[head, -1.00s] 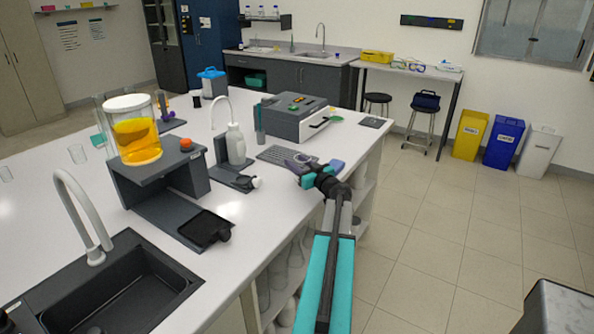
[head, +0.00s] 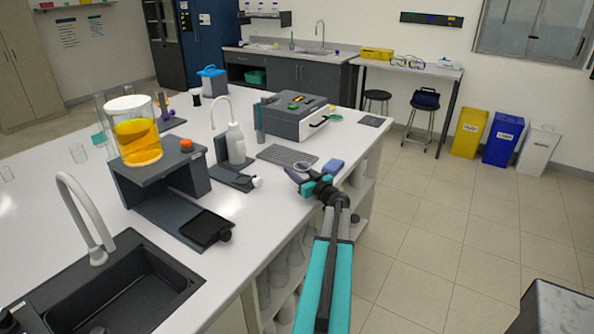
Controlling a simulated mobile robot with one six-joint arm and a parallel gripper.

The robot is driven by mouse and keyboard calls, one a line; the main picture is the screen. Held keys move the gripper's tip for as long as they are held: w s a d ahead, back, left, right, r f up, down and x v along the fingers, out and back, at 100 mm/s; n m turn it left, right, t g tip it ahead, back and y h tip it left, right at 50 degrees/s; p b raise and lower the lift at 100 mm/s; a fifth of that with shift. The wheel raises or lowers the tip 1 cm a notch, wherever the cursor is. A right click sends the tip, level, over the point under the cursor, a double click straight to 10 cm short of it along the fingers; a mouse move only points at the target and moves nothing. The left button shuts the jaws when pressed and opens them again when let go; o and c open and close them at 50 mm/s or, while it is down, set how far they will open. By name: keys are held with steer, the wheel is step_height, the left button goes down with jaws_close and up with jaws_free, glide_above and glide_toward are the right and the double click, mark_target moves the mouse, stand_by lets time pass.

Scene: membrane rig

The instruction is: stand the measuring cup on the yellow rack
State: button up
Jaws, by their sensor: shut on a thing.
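My gripper (head: 308,184), teal and black, is over the right edge of the white bench. It is shut on a small purple-grey thing with a pale round rim, which seems to be the measuring cup (head: 296,174). The cup looks tilted, and its lower part is partly hidden by the jaws. I cannot tell whether it touches the bench. A yellow tray-like thing (head: 376,54), possibly the yellow rack, lies on the side table at the back, far from my gripper.
A white bottle (head: 236,145) and a grey stand with an orange-filled vessel (head: 138,140) are to the left. Stools and bins (head: 504,142) stand on the floor at right.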

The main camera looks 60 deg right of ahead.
mark_target(306, 177)
steer(key=shift+f+b, duration=0.2)
steer(key=shift+b, duration=0.25)
steer(key=o, duration=1.1)
steer(key=shift+c, duration=0.2)
steer(key=shift+r+p, duration=0.25)
steer(key=shift+p, duration=0.25)
steer(key=shift+s+a+f, duration=0.1)
steer(key=shift+s, duration=0.1)
steer(key=b+v, duration=0.4)
steer(key=v, duration=0.7)
steer(key=shift+s+a, duration=0.1)
steer(key=shift+s, duration=0.2)
